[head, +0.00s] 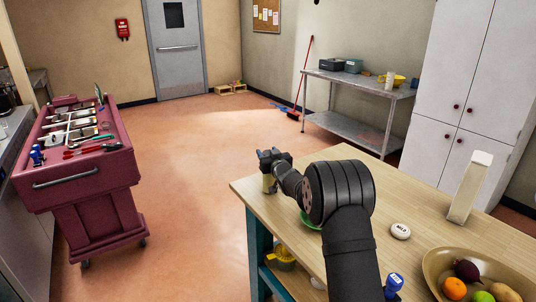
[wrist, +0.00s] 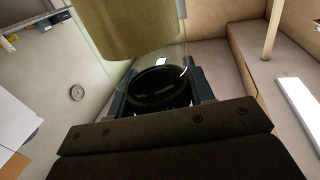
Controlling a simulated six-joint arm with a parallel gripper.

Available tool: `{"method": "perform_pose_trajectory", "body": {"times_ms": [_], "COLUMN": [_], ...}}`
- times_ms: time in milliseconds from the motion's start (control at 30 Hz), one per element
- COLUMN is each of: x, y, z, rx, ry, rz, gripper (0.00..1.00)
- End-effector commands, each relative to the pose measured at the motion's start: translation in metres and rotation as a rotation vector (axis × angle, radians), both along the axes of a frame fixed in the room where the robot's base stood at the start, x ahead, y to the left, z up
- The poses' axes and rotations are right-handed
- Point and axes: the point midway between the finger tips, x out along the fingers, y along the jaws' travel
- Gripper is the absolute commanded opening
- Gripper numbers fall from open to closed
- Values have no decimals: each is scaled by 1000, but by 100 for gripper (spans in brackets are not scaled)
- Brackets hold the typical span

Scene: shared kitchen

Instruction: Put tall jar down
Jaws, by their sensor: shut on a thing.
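My gripper (head: 274,158) is near the far left corner of the wooden table (head: 415,196) in the head view. It is shut on the tall jar (head: 268,184), whose pale yellow-green body shows just below the jaws. The wrist view shows the jar's yellow-green contents (wrist: 140,28) and clear glass close up. A dark round end of the jar sits between the fingers (wrist: 160,90). The jar looks roughly upright in the head view. I cannot tell whether its base touches the table.
A green dish (head: 309,221) is partly hidden behind my arm. A white round item (head: 400,231), a tall pale box (head: 470,188), a fruit bowl (head: 432,268) and a blue item (head: 393,284) stand on the table. A red tool cart (head: 88,205) stands left, across open floor.

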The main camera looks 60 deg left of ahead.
Motion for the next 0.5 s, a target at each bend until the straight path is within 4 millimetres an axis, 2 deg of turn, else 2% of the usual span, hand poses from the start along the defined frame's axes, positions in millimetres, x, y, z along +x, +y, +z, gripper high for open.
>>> {"method": "perform_pose_trajectory", "body": {"times_ms": [233, 267, 367, 500], "x": [0, 0, 0, 0], "y": [0, 0, 0, 0], "z": [-2, -3, -3, -3], "rx": [2, 0, -1, -1], "ry": [0, 0, 0, 0], "rz": [0, 0, 0, 0], "gripper": [0, 52, 70, 70]}}
